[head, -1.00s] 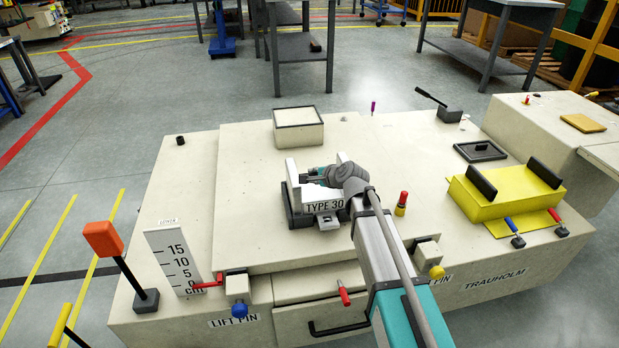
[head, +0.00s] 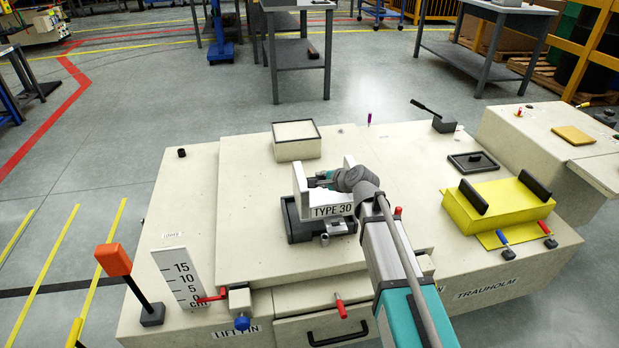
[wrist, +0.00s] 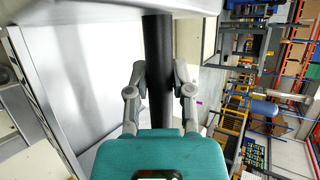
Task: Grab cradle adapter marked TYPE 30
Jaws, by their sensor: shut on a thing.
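The white cradle adapter marked TYPE 30 (head: 332,211) has two upright walls and stands over a dark seat (head: 303,231) on the pale carrier. My gripper (head: 319,182) reaches in between its walls from the right. In the wrist view my gripper (wrist: 160,80) has its two fingers closed on either side of a black bar (wrist: 157,45), which looks like the adapter's handle. The adapter appears raised a little and shifted right above the seat, with more of the seat showing. My wrist hides part of the right wall.
A pale box (head: 297,142) stands behind the adapter. A yellow block with black handles (head: 497,208) is at the right. A height scale (head: 181,277) and an orange-topped lever (head: 113,260) stand at the left. The carrier top left of the adapter is clear.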

